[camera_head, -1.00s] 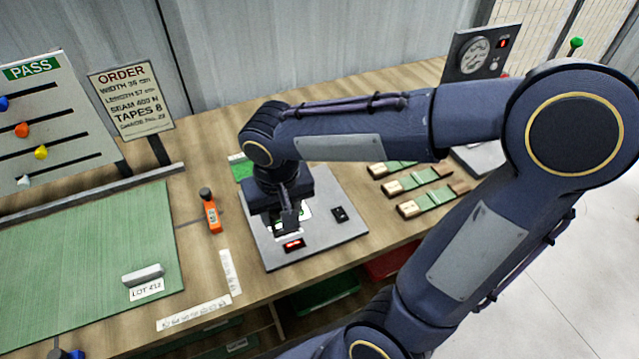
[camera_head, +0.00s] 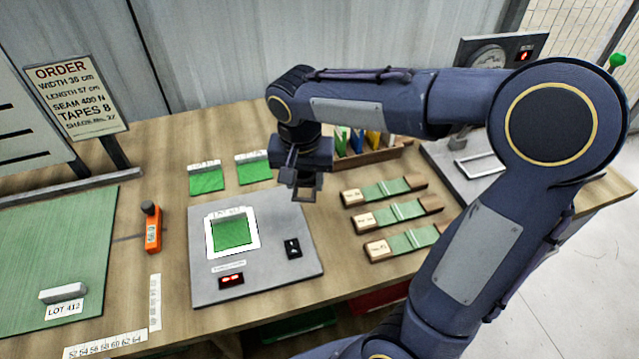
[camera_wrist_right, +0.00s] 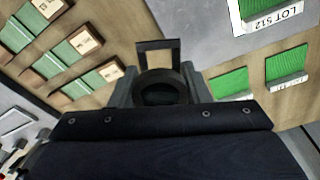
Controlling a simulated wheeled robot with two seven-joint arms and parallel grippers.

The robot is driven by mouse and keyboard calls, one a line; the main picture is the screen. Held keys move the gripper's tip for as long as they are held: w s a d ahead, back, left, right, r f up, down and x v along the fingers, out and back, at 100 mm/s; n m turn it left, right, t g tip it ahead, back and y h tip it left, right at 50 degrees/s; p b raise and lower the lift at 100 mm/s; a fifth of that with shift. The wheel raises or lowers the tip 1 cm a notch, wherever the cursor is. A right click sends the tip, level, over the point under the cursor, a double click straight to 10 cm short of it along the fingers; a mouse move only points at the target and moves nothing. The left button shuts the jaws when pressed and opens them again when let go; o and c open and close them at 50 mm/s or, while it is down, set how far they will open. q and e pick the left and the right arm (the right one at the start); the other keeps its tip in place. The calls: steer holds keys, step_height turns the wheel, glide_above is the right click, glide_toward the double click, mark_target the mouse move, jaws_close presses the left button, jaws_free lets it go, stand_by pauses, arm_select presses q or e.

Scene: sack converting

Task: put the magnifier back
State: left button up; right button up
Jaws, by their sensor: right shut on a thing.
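The magnifier, a small dark piece with a square frame and a round ring, is between the fingers of my right gripper (camera_head: 296,186). In the right wrist view the magnifier's frame (camera_wrist_right: 158,45) and ring stick out between the two fingers (camera_wrist_right: 160,92), which are shut on it. The gripper hangs over the back right edge of the grey inspection plate (camera_head: 265,281), apparently above the bench. On the plate lies a green fabric sample (camera_head: 231,232) in a white frame. My left gripper is not in view.
Three wooden-ended green strips (camera_head: 390,217) lie right of the plate, with a box of coloured cards (camera_head: 372,154) behind. Two green swatches (camera_head: 207,181) lie behind the plate. An orange tool (camera_head: 152,230) stands left; a gauge device (camera_head: 488,50) stands back right.

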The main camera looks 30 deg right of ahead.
steer(key=w+d+f, duration=0.1)
steer(key=f, duration=0.1)
steer(key=w+d+f, duration=0.3)
steer(key=d+f, duration=0.1)
steer(key=shift+w+d+f, duration=0.1)
steer(key=shift+w+f, duration=0.1)
steer(key=shift+w, duration=0.2)
steer(key=f, duration=0.3)
steer(key=shift+w+d+f, duration=0.1)
steer(key=shift+w+d, duration=0.15)
steer(key=shift+d, duration=0.05)
steer(key=shift+f, duration=0.35)
steer(key=shift+f, duration=0.1)
steer(key=o, duration=1.1)
steer(key=shift+c, duration=0.2)
